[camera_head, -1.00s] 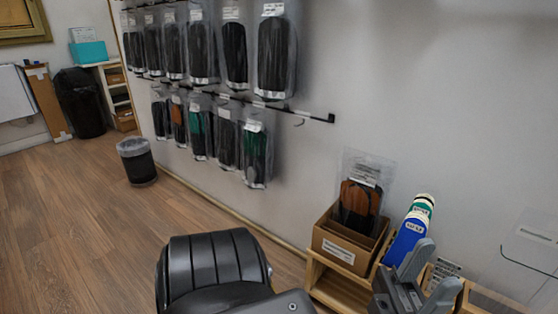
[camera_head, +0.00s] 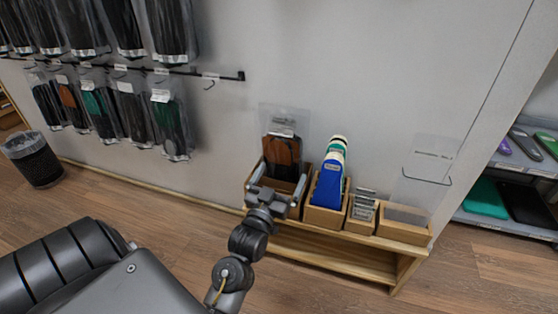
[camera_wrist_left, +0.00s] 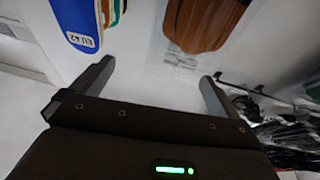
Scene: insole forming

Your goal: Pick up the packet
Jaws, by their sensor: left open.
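In the left wrist view the packet's brown insoles (camera_wrist_left: 203,22) show at the top, beyond the open fingers. The packet's lower part is hidden by the box and gripper. My right gripper is not in view.
Blue, green and white insoles (camera_head: 328,180) stand in the adjoining box, close to the right. A small box of grey cards (camera_head: 363,206) and a box with a clear panel (camera_head: 403,228) follow. More packets (camera_head: 170,125) hang on the left wall. A bin (camera_head: 36,160) stands on the floor.

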